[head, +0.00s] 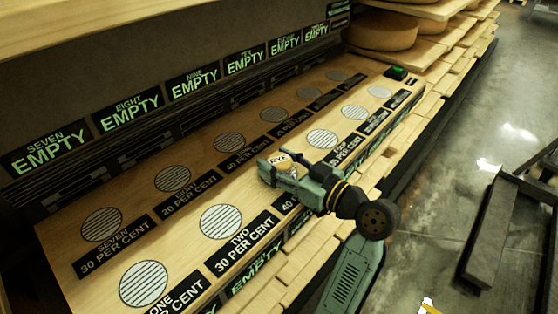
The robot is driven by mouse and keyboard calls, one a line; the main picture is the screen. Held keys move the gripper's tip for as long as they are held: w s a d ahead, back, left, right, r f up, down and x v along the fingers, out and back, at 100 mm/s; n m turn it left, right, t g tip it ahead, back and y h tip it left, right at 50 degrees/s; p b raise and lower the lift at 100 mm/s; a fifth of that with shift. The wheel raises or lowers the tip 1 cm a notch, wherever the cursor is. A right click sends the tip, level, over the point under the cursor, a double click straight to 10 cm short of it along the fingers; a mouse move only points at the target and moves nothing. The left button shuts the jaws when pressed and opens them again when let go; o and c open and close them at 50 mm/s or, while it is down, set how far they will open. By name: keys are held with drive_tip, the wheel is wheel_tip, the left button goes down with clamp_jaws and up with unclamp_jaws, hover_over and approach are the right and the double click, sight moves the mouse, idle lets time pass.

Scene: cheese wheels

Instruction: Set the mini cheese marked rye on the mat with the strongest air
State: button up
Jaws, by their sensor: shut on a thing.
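My gripper (280,171) is shut on a small round cheese marked RYE (279,159), over the front row of striped round mats. The mat below it is hidden, its label (286,203) partly reads 40; I cannot tell whether the cheese touches the board. Mat two (221,221) reads 30 per cent. The nearest front mat (144,283) is mat one, its number cut off. The mat labelled four (322,139) seems to read 35. Behind, mat seven (102,224) reads 30, mat eight (173,179) 20 and mat nine (230,142) seemingly 40.
Several black signs reading EMPTY (128,112) line the back ledge. A green-lit black box (397,73) sits at the board's far end. Large cheese wheels (383,32) lie on shelves beyond. A dark frame (500,220) stands on the open floor at right.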

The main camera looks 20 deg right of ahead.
drive_tip(key=shift+f, duration=0.1)
drive_tip(key=shift+f, duration=0.1)
drive_tip(key=o, duration=1.2)
drive_tip(key=shift+r, duration=0.25)
drive_tip(key=b+v, duration=0.2)
drive_tip(key=v, duration=1)
drive_tip(key=shift+f, duration=0.1)
